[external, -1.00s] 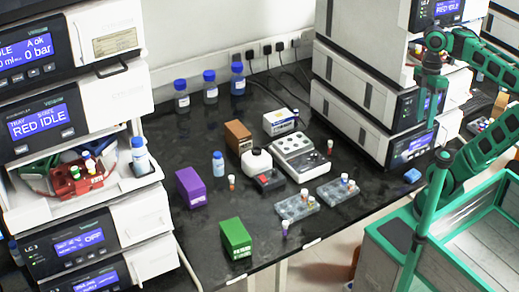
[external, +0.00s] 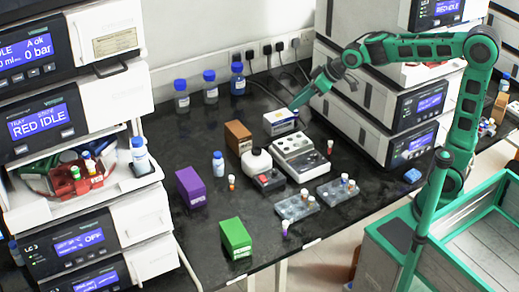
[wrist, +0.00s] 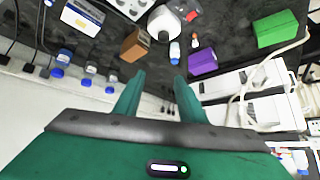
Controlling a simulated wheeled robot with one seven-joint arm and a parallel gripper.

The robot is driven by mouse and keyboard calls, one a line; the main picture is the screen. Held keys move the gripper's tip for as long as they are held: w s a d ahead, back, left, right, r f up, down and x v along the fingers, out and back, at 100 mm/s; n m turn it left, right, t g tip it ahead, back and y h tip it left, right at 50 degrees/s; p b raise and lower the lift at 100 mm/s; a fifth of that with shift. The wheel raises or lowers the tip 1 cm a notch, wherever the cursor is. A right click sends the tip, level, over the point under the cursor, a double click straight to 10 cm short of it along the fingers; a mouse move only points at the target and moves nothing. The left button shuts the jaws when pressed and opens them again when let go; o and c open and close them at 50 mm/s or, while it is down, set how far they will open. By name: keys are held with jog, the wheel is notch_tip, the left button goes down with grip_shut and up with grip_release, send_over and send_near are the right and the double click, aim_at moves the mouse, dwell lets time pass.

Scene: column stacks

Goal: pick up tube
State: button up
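Several small capped tubes show in the external view. One orange-capped tube (external: 231,183) stands alone mid-bench. A purple-capped tube (external: 285,229) stands near the front edge. Another tube (external: 330,147) stands beside the grey block. A few more sit on two clear racks (external: 296,206) (external: 338,192). In the wrist view a small tube (wrist: 195,42) stands beyond the fingers. My gripper (external: 297,103) is over the back of the bench, near the white-and-blue box (external: 280,123). In the wrist view my gripper (wrist: 158,84) has its fingers apart with nothing between them.
A brown box (external: 238,136), white jug (external: 256,162), purple box (external: 190,187), green box (external: 236,238) and blue-capped bottle (external: 218,165) stand on the bench. Bottles line the back wall. Instrument stacks flank both sides. The black bench (external: 160,145) is bare in patches between them.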

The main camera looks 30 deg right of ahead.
jog(key=w+a+f+m+t+y, duration=0.1)
jog(key=w+a+m+t, duration=0.35)
jog(key=w+a, duration=0.65)
jog(key=n+t+y, duration=0.1)
jog(key=t+y, duration=0.2)
send_over(224, 186)
jog(key=w+d, duration=0.2)
notch_tip(224, 186, down, 11)
jog(key=s+f+n+g, duration=0.1)
jog(key=s+f, duration=0.1)
jog(key=f, duration=0.3)
jog(key=s+d+f+n+g, duration=0.1)
jog(key=s+f, duration=0.1)
jog(key=f, duration=0.3)
jog(key=s+d+f+n+g+h, duration=0.1)
jog(key=s+f, duration=0.2)
jog(key=f, duration=0.2)
jog(key=shift+n, duration=0.25)
jog(key=x, duration=0.7)
jog(key=shift+w+f, duration=0.1)
grip_shut()
